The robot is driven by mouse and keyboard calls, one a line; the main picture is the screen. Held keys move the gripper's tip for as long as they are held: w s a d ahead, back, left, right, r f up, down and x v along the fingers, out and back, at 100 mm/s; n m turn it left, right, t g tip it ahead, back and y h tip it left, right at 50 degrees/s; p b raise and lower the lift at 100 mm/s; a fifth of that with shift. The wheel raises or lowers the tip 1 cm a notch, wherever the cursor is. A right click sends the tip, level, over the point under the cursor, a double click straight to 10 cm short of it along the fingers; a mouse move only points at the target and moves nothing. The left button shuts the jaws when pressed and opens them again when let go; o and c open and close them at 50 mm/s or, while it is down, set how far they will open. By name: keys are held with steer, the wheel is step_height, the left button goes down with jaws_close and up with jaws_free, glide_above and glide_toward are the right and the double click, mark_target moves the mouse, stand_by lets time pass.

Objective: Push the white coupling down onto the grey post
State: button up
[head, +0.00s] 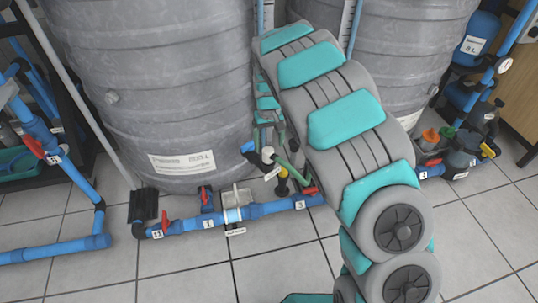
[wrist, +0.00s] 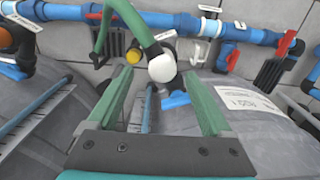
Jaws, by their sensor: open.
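A rounded white piece, which looks like the white coupling (wrist: 162,68), sits between my fingers in the wrist view. It also shows in the head view (head: 267,155), just above the blue pipe. A green hose (wrist: 128,22) curves to a dark grey part touching the white piece. I cannot tell whether this part is the grey post, or whether the coupling is seated. My gripper (wrist: 158,73) is open, its two green fingers on either side of the white piece with gaps visible. In the head view my arm hides most of the gripper.
A blue pipe (head: 262,209) with red valve handles runs along the floor in front of large grey tanks (head: 165,80). A yellow knob (wrist: 134,56) and a red handle (wrist: 286,43) are close by. Open tiled floor lies in front.

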mark_target(268, 150)
steer(key=shift+s+a+f, duration=0.1)
steer(key=shift+s+f, duration=0.05)
steer(key=shift+f, duration=2.45)
jaws_close()
steer(key=shift+r, duration=0.15)
steer(key=shift+r, duration=1.5)
steer(key=shift+s+r, duration=0.2)
steer(key=shift+r, duration=0.05)
steer(key=s+d+r, duration=0.1)
steer(key=s+d, duration=0.1)
steer(key=s, duration=1.3)
steer(key=shift+s+r, duration=0.15)
steer(key=shift+s, duration=0.1)
